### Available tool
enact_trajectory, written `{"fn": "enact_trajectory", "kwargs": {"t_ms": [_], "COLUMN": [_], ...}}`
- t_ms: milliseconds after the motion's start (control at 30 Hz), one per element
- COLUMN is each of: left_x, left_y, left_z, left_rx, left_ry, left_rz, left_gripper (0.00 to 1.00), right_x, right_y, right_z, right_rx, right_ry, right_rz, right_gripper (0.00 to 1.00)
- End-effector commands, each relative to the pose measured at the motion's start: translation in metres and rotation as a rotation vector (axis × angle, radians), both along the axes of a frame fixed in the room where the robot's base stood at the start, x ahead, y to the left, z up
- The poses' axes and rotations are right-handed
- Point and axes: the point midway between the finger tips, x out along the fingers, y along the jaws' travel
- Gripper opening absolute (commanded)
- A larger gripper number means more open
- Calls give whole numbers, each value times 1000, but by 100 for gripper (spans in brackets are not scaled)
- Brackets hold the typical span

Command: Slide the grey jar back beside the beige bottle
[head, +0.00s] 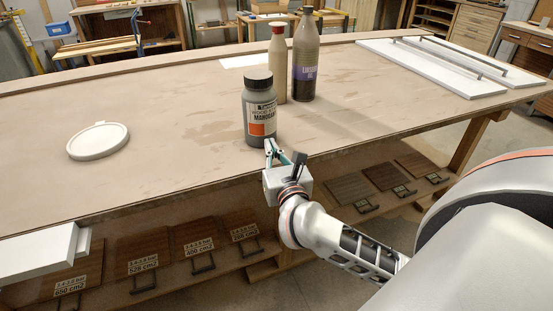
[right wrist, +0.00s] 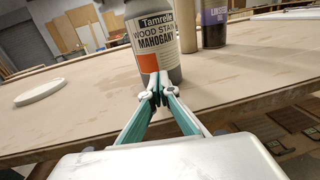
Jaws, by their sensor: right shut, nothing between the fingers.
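The grey jar (head: 259,112), with a black lid and a wood stain mahogany label, stands upright near the front edge of the bench. The beige bottle (head: 277,65) with a red cap stands behind it, slightly to the right. My right gripper (head: 271,146) is shut and empty at the front of the jar, low down. In the right wrist view its fingertips (right wrist: 158,90) overlap the lower part of the jar (right wrist: 154,45); I cannot tell whether they touch it. The beige bottle is partly hidden behind the jar there (right wrist: 189,30). My left gripper is not in view.
A dark linseed oil bottle (head: 305,60) stands just right of the beige bottle. A white round lid (head: 98,140) lies at left on the bench (head: 180,110). A white panel with bars (head: 450,68) is at the back right. The bench between lid and jar is clear.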

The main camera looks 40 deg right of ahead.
Motion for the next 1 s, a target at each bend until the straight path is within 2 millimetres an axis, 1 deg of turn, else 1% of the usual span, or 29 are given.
{"fn": "enact_trajectory", "kwargs": {"t_ms": [33,200,400,767,867,1000], "left_x": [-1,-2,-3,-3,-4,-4], "left_y": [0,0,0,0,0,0], "left_z": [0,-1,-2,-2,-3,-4], "left_rx": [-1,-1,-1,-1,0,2], "left_ry": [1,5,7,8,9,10], "left_rz": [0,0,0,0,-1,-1], "left_gripper": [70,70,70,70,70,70], "right_x": [9,27,36,38,48,67], "right_y": [-3,-10,-13,-14,-18,-25], "right_z": [1,0,0,0,0,0], "right_rx": [-3,-2,-2,-2,-3,-4], "right_ry": [-3,0,0,0,0,-1], "right_rz": [-1,0,1,0,0,-1], "right_gripper": [0,0,0,0,0,0]}}
